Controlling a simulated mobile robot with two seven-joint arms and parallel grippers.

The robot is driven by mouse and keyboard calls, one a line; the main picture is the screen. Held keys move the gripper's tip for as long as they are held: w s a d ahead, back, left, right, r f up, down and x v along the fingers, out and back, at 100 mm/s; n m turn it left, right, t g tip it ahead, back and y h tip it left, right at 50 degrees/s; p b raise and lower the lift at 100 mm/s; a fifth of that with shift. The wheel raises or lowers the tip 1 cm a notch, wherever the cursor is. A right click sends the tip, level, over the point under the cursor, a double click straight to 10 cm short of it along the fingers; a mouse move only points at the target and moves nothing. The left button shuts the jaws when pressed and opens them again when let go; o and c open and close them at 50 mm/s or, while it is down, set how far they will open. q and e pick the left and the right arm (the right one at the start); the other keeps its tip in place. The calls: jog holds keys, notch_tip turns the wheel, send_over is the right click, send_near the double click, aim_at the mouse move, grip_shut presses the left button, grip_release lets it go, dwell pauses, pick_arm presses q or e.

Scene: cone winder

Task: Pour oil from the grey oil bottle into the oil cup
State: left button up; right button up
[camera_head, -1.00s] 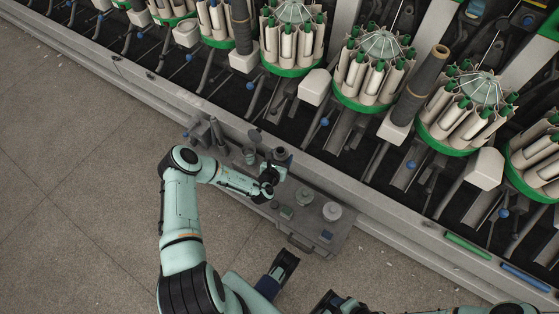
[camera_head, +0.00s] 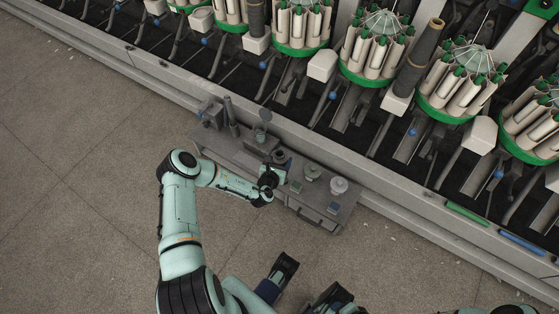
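A grey cart (camera_head: 325,218) stands along the machine and carries several small vessels. A grey lidded vessel (camera_head: 312,172) and a paler one (camera_head: 339,186) stand towards its right end. A dark round vessel (camera_head: 281,157) stands near its middle. I cannot tell which of them is the oil bottle or the oil cup. My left gripper (camera_head: 268,181) is over the cart's front edge, just below the dark vessel in the picture. Its fingers are too small and dark to show whether they hold anything. My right gripper (camera_head: 331,297) appears to be the dark shape at the bottom edge, partly cut off.
The cone winder (camera_head: 300,130) runs diagonally behind the cart, with green-rimmed bobbin carousels (camera_head: 375,55). Upright dark posts (camera_head: 230,115) stand at the cart's left end. A green tube (camera_head: 467,215) and a blue tube (camera_head: 521,243) lie on the machine's edge. The floor at left is clear.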

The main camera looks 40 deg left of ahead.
pick_arm(q)
jog(key=d+r+m+h, duration=0.3)
jog(key=d+r, duration=0.3)
jog(key=r, duration=0.3)
jog(key=w+d+r+m+h, duration=0.1)
jog(key=d+r+m+h, duration=0.2)
jog(key=d+r, duration=0.3)
jog(key=w+d+r+m+g+h, duration=0.1)
jog(key=d+r+m+h, duration=0.2)
jog(key=r, duration=1)
jog(key=d+h, duration=0.2)
jog(key=d, duration=0.1)
jog(key=shift+d+r+m, duration=0.2)
jog(key=shift+r+m, duration=0.1)
jog(key=shift+m, duration=0.1)
jog(key=shift+w+a, duration=0.1)
jog(key=shift+a, duration=0.05)
